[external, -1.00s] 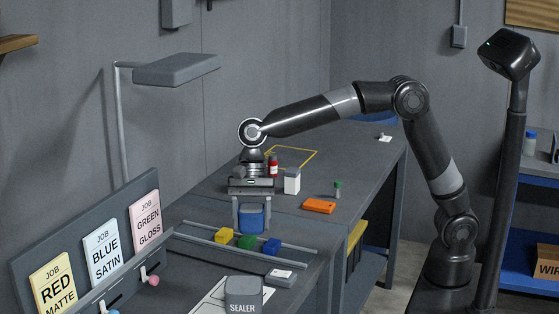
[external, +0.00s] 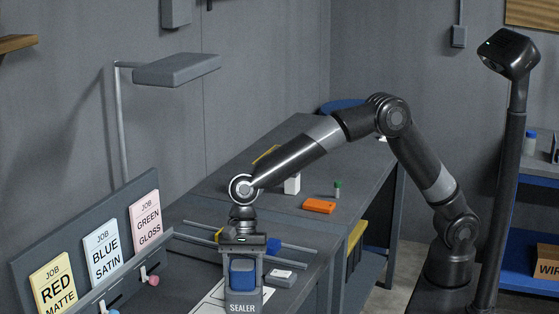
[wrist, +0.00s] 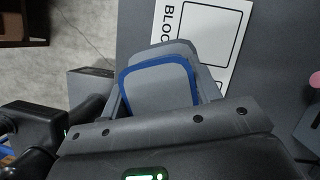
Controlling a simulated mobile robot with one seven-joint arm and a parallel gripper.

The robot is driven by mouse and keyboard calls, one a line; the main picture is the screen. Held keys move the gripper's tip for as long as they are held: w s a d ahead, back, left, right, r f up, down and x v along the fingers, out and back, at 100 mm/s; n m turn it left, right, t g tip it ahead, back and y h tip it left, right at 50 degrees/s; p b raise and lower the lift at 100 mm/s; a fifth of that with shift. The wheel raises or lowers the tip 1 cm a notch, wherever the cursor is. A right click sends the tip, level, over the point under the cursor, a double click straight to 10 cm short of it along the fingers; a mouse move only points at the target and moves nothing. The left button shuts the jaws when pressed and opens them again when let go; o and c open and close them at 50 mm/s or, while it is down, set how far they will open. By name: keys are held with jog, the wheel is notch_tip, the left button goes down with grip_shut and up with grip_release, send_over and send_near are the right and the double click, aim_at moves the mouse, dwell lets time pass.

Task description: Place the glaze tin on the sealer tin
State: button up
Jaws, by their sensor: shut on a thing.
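My gripper (external: 243,279) is shut on a blue tin (external: 242,265), which I take to be the glaze tin; no label on it is readable. The grey sealer tin (external: 243,305), marked SEALER, stands at the bottom edge of the external view, partly cut off. The blue tin is upright over the sealer tin. I cannot tell whether they touch. In the wrist view the blue-rimmed top of the held tin (wrist: 160,85) covers most of the sealer tin (wrist: 168,50), whose grey edge shows beyond it, slightly offset.
A white printed sheet (wrist: 203,40) lies beside the sealer tin. A small white-topped box (external: 281,278) stands to the right. A rail rack (external: 295,247) with coloured blocks is behind the gripper. Job cards (external: 102,256) stand at left. An orange block (external: 319,206) lies on the far bench.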

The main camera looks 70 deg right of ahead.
jog(key=o, duration=1.1)
jog(key=shift+o, duration=0.2)
jog(key=v, duration=1.2)
jog(key=shift+w+d, duration=0.1)
